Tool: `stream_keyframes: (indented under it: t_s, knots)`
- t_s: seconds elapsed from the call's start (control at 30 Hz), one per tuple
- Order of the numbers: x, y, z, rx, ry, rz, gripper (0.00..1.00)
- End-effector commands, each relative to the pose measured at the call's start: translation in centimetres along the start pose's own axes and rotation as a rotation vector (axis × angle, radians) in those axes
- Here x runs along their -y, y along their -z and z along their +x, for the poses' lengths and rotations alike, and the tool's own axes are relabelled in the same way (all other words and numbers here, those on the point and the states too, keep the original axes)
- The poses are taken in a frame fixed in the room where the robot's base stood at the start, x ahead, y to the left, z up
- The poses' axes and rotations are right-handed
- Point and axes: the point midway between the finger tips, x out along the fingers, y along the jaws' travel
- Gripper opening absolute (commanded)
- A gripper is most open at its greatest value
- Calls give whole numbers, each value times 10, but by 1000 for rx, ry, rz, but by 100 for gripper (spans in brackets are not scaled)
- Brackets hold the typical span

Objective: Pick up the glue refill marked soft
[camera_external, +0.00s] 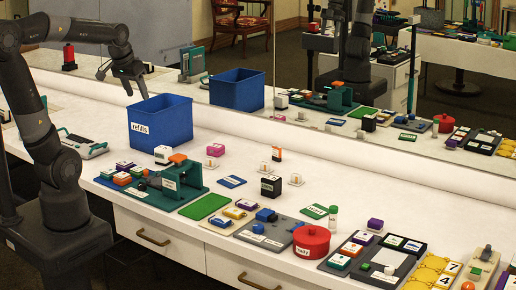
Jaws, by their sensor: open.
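My gripper (124,88) is open and empty, raised above the left part of the counter beside the blue bin's upper left. The blue bin (160,122) is labelled "refills"; its inside is mostly hidden. I cannot make out the word "soft" on anything. The labels on these are too small to read.
A green device (180,186) stands in front of the bin. A mirror (400,90) runs along the back. The counter's back middle (340,180) is fairly clear.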

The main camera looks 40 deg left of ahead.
Motion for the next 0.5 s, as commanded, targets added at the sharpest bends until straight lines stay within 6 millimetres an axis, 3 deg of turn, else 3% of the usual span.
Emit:
stream_keyframes:
  t_s: [0.27,0.5]
  knots:
    - [-7,70,43,93,1,-10,55]
    - [-15,122,96,171,3,-20,55]
